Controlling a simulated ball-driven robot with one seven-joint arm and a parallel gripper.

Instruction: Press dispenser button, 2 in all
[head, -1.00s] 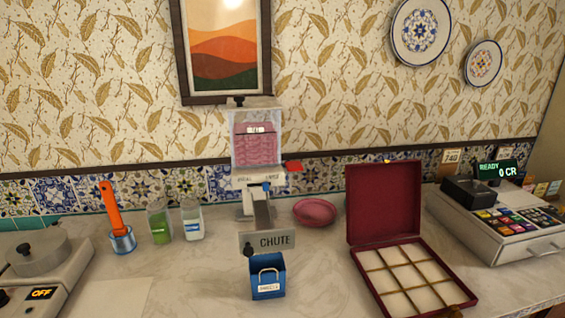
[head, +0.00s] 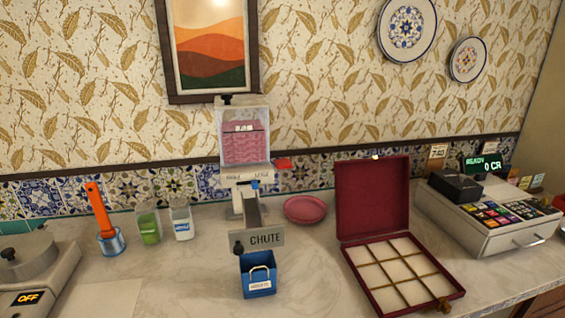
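The dispenser (head: 243,175) stands at the back of the counter against the tiled wall. Its clear hopper (head: 243,137) holds pink contents. A red tab (head: 284,164) sticks out on its right side, and a small blue part (head: 255,185) sits at its front; I cannot tell which of these is the button. A chute with a grey CHUTE sign (head: 265,239) slopes toward the front. A blue labelled container with a handle (head: 258,274) stands on the counter below the chute. My gripper is not in view.
A pink dish (head: 305,209) lies right of the dispenser. An open red compartment box (head: 400,272) and a cash register (head: 490,216) stand farther right. Two jars (head: 149,226), an orange-handled tool in a blue cup (head: 109,241) and a grey appliance reading OFF (head: 35,268) stand left.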

